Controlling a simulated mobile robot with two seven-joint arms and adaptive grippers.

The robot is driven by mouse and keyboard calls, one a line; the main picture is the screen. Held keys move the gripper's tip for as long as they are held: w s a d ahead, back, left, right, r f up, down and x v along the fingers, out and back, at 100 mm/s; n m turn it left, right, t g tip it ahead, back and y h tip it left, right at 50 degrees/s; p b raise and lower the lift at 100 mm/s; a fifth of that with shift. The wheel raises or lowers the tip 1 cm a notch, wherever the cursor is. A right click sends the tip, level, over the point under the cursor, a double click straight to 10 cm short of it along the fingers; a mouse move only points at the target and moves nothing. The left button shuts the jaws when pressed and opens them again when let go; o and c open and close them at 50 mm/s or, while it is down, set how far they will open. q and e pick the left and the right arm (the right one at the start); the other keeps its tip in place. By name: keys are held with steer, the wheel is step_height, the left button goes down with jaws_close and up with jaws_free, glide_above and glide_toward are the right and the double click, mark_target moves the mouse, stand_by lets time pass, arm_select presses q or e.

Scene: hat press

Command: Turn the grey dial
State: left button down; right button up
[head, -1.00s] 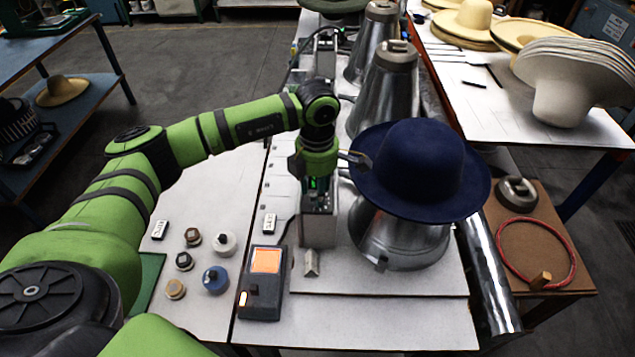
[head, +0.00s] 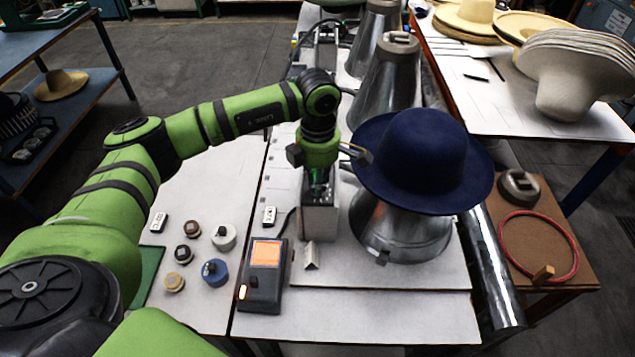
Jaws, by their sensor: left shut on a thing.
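My left gripper (head: 318,178) points down over the top of a grey metal box (head: 318,222) beside the hat. It is shut, but its fingertips are mostly hidden by my own wrist and the box. The grey dial is not clearly visible. It appears to be under the gripper at the top of the box, between the fingers. A greenish lit part shows just below the wrist. My right gripper is not in view.
A navy hat (head: 425,160) sits on a metal cone (head: 400,240), its brim very close to my left wrist. A control box with an orange screen (head: 266,252) stands in front. Several small knobs, including a blue one (head: 214,272), lie on the left table.

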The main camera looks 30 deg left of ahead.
arm_select(q)
steer(key=shift+f+m+b, duration=0.2)
steer(key=shift+m+b, duration=0.8)
steer(key=shift+b, duration=0.2)
steer(key=shift+d+r+m+b, duration=0.1)
steer(key=shift+r+m+b, duration=0.1)
steer(key=shift+m+b, duration=1.05)
steer(key=c, duration=1.2)
jaws_free()
